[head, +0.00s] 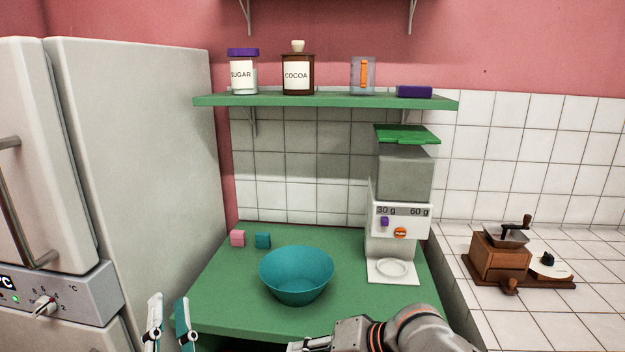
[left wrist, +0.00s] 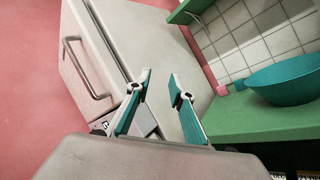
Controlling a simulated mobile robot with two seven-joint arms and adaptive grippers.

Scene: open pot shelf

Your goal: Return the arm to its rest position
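My left gripper (head: 170,301) is at the bottom left of the head view, in front of the green counter and near the fridge. Its two fingers stand apart with nothing between them. In the left wrist view the left gripper (left wrist: 160,82) is also open and empty, with the fridge behind it. My right arm comes in at the bottom right of the head view, low in front of the counter. Only a small part of the right gripper (head: 310,344) shows at the bottom edge, and its fingertips are not clear.
The green counter (head: 215,300) holds a teal bowl (head: 297,275), a pink cube (head: 238,239), a teal cube (head: 263,241) and a white dispenser (head: 400,215). A green shelf (head: 320,100) with jars hangs above. The fridge (head: 135,150) is left; a wooden grinder (head: 500,258) is right.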

